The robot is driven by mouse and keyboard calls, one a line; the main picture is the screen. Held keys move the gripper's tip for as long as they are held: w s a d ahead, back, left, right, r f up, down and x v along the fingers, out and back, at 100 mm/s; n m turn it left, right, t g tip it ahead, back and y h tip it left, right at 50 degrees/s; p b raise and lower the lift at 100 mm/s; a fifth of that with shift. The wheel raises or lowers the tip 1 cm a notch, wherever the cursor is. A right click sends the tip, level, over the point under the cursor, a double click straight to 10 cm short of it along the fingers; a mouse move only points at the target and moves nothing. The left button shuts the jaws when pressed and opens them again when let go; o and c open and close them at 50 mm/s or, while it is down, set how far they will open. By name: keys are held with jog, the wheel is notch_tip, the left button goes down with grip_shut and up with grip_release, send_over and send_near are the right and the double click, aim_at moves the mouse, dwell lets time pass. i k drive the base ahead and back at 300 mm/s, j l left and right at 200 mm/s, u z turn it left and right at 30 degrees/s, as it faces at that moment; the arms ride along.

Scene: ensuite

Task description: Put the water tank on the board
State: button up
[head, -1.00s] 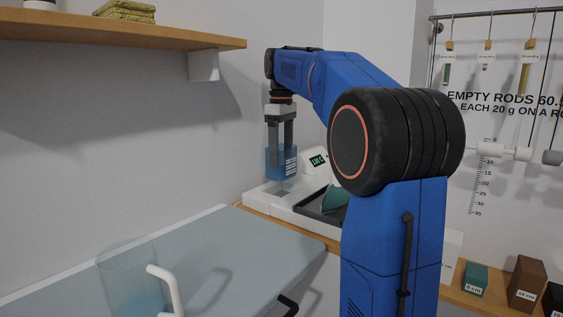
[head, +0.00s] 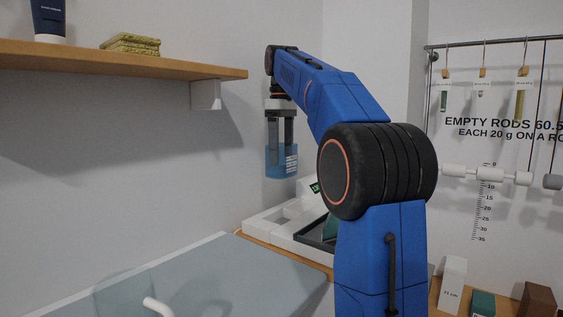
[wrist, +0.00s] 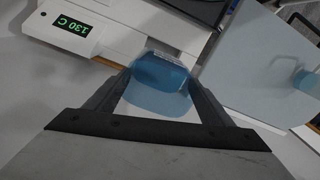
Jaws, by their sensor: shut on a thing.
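The water tank (head: 281,163) is a translucent blue container with a white label. My gripper (head: 281,146) is shut on it and holds it in the air, upright in the head view. In the wrist view the tank (wrist: 160,73) sits between the fingers of my gripper (wrist: 160,90). Below and behind it is a white machine (head: 285,218) with a green display reading 130 C in the wrist view (wrist: 73,25). The grey-blue board (head: 215,275) stretches across the lower left of the head view, and it also shows at the right of the wrist view (wrist: 255,80).
A clear jug with a white handle (head: 158,306) stands on the board at the front. A wooden shelf (head: 120,62) with folded cloths (head: 131,44) juts out above at left. A dark tray (head: 318,236) lies beside the machine. Labelled blocks (head: 481,302) stand at lower right.

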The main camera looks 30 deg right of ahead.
aim_at(252, 283)
jog(key=k+j, duration=0.1)
jog(key=k, duration=1.4)
